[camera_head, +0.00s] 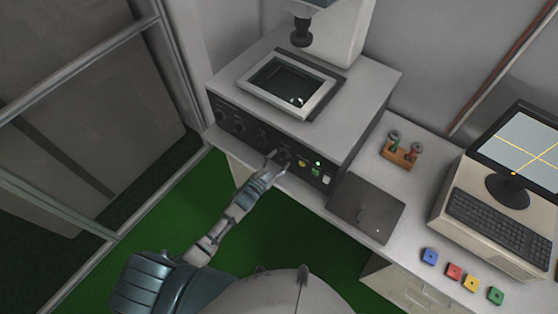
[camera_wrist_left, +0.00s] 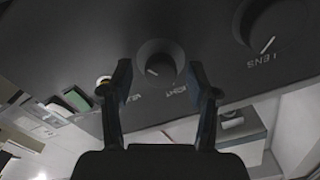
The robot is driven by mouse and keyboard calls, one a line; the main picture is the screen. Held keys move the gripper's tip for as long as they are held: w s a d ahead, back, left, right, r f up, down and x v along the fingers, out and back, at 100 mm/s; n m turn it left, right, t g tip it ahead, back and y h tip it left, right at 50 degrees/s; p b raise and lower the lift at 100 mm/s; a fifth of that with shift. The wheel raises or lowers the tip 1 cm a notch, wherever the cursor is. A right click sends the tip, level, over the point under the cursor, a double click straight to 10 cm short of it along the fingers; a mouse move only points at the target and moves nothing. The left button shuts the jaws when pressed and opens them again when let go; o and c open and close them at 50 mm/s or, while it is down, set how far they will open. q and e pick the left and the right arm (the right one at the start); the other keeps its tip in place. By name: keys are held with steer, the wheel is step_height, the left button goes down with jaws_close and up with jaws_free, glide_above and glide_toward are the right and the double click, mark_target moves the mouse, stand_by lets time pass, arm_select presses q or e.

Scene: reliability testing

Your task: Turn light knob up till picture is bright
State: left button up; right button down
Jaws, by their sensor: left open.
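The microscope-like machine has a black front panel (camera_head: 236,124) with a row of round knobs. In the left wrist view, a small dark knob (camera_wrist_left: 157,60) with a pale pointer line has an upside-down label below it that looks like LIGHT. My left gripper (camera_wrist_left: 160,80) is open, with one finger on each side of this knob and small gaps showing. In the head view, my left gripper (camera_head: 273,161) is at the panel and covers part of it. The monitor screen (camera_head: 532,128) shows a pale grey-blue picture with yellow cross lines. My right gripper is not in view.
A larger knob labelled LENS (camera_wrist_left: 265,22) is close by. A yellow button (camera_head: 302,163), a green button (camera_head: 316,171) and a white one (camera_head: 326,180) are right of my gripper. A dark flat plate (camera_head: 366,206) and a keyboard (camera_head: 500,230) lie further right.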

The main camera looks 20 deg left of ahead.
arm_select(q)
steer(key=v, duration=1.1)
steer(key=shift+s+a, duration=0.15)
steer(key=shift+s, duration=0.25)
